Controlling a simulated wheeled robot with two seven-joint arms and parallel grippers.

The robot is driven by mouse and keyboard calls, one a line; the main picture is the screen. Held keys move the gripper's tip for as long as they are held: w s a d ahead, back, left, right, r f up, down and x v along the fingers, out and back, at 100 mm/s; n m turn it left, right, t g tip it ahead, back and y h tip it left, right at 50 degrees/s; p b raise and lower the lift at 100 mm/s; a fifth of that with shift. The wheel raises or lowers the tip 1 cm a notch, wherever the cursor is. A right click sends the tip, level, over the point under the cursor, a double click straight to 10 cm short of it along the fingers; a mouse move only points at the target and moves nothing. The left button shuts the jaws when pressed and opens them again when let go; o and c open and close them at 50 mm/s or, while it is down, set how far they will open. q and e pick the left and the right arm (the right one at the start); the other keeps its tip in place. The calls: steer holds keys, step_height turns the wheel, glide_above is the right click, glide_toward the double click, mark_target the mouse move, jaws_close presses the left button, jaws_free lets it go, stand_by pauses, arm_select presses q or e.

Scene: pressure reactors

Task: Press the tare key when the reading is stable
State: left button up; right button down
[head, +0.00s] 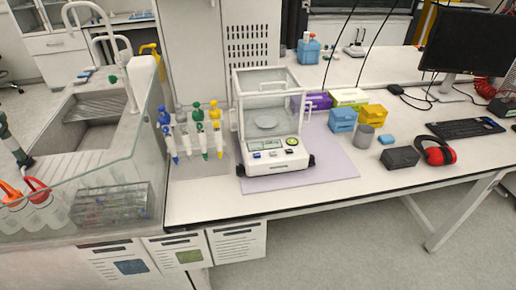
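The analytical balance (272,166) stands on a pale lilac mat (335,165) on the bench in the head view. It has a clear glass draft shield with a round weighing pan (265,122) inside; the pan looks empty. A small display (268,145) is on its front panel, too small to read, so I cannot tell whether the reading is stable. Below the display are small keys, one bluish (257,155) and others reddish and dark; their labels are illegible. A round yellow-green spot (292,141) sits at the panel's right. Neither of my grippers is in view.
A pipette stand with several coloured pipettes (202,125) is close left of the balance. To the right are a grey cylinder (363,137), blue and yellow boxes, a black box (399,157) and red earmuffs (436,152). The mat's front is clear.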

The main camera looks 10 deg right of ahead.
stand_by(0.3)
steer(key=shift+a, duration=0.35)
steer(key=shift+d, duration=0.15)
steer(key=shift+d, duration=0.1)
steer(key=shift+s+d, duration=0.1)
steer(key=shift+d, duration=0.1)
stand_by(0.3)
